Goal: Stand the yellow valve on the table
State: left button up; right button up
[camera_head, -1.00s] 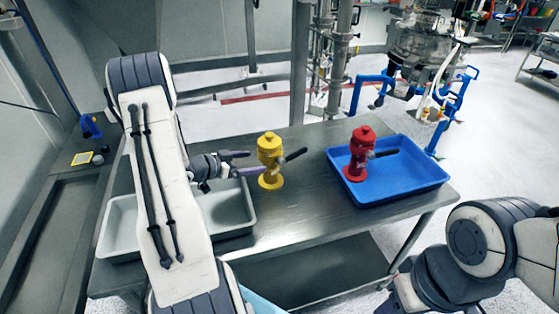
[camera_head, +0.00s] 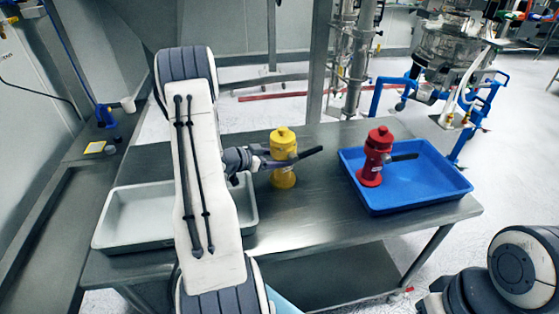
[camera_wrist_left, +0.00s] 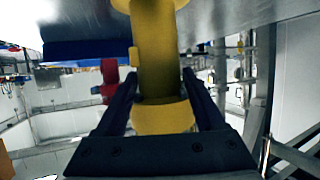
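The yellow valve (camera_head: 284,142) is upright over the metal table (camera_head: 310,225), between the grey tray and the blue tray. Its black handle points right in the head view. My left gripper (camera_head: 277,162) reaches it from the left, with its fingers at the valve's body. In the left wrist view the yellow valve (camera_wrist_left: 155,60) fills the space between the two dark fingers, which lie close along both sides, so the gripper looks shut on it. I cannot tell whether its base touches the table. My right gripper is not in view.
A red valve (camera_head: 376,150) stands in the blue tray (camera_head: 425,200) at the table's right. An empty grey tray (camera_head: 130,245) is at the left, partly behind my left arm. Bare table lies in front of the yellow valve.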

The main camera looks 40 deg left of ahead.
pick_arm(q)
grip_shut()
jog(key=shift+a+r, duration=0.1)
jog(key=shift+r, duration=0.05)
jog(key=shift+r, duration=0.1)
